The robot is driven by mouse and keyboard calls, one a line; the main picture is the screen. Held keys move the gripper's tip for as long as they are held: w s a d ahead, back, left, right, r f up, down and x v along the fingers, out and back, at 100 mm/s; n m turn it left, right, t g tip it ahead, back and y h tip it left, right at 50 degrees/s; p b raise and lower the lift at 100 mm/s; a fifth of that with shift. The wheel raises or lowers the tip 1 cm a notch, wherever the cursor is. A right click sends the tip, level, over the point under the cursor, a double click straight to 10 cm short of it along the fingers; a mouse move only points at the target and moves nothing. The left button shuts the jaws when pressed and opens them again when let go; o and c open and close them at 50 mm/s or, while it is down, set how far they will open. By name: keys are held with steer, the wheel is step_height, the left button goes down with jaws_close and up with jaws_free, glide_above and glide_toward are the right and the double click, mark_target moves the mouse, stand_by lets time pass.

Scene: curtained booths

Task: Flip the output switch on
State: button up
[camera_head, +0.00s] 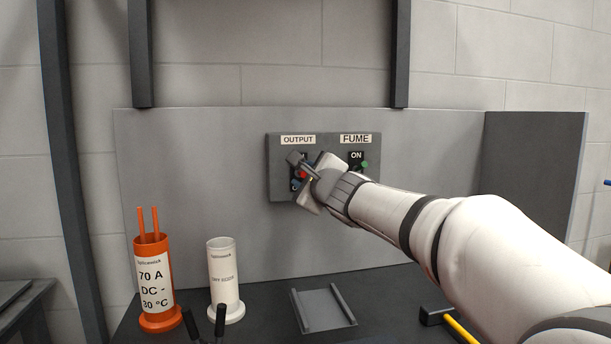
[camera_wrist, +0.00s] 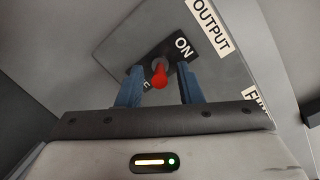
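The grey switch box (camera_head: 283,155) on the back panel carries an OUTPUT label and a FUME label. The output switch has a red lever (camera_wrist: 159,75) on a black plate marked ON; its lower marking is partly hidden. My gripper (camera_head: 304,170) is at the output switch and covers much of it in the head view. In the wrist view its two blue fingers stand apart, one on each side of the red lever, with gaps visible. Which way the lever is set is hard to tell. The fume switch (camera_head: 364,164) has a green lever, just right of my gripper.
An orange rod holder (camera_head: 153,285) marked 70 A and a white holder (camera_head: 224,280) stand at the left of the dark bench. A grey bracketed plate (camera_head: 322,309) lies in the middle. A yellow-handled hammer (camera_head: 458,328) lies at the right under my arm.

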steer(key=shift+w+a, duration=0.25)
steer(key=shift+w, duration=0.2)
jaws_close()
